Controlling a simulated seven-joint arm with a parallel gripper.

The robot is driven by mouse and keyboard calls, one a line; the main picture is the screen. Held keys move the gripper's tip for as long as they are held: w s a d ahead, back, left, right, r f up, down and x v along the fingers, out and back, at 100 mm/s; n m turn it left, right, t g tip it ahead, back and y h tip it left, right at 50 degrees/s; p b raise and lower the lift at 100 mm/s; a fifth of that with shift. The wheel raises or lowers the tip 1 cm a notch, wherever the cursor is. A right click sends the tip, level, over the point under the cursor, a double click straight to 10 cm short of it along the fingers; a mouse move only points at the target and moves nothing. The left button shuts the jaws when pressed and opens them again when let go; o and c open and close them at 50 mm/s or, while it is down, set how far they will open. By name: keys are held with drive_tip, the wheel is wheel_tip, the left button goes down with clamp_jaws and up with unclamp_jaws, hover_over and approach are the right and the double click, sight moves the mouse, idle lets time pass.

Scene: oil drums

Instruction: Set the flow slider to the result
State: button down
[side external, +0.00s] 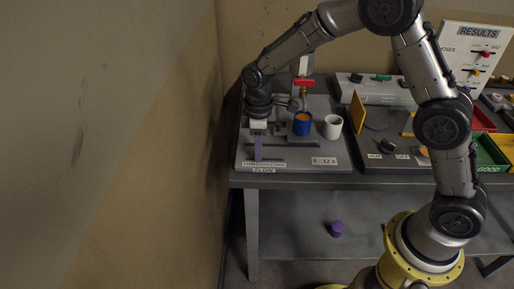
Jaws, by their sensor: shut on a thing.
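The flow slider's purple handle (258,150) stands upright at the left front of the grey flow panel (325,166), above the FLOW label (262,170). My gripper (258,137) points down and is shut on the top of this handle. The small print along the slider's scale is too small to read with certainty. The white results board (467,40) leans at the back right, with several coloured knobs on its lines.
A blue cup (302,123) with orange contents and a white cup (333,127) stand just right of my gripper. A tap with a red handle (303,82) rises behind them. A yellow plate (358,112) stands farther right. A purple object (336,229) lies below the table.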

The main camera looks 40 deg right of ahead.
sight(280, 160)
drive_tip(key=s+d, duration=0.4)
drive_tip(key=shift+s+d+r, duration=0.1)
drive_tip(key=shift+s+d, duration=0.05)
drive_tip(key=shift+d, duration=0.05)
drive_tip(key=c, duration=0.8)
unclamp_jaws()
drive_tip(key=shift+o, duration=0.2)
wheel_tip(280, 160, up, 14)
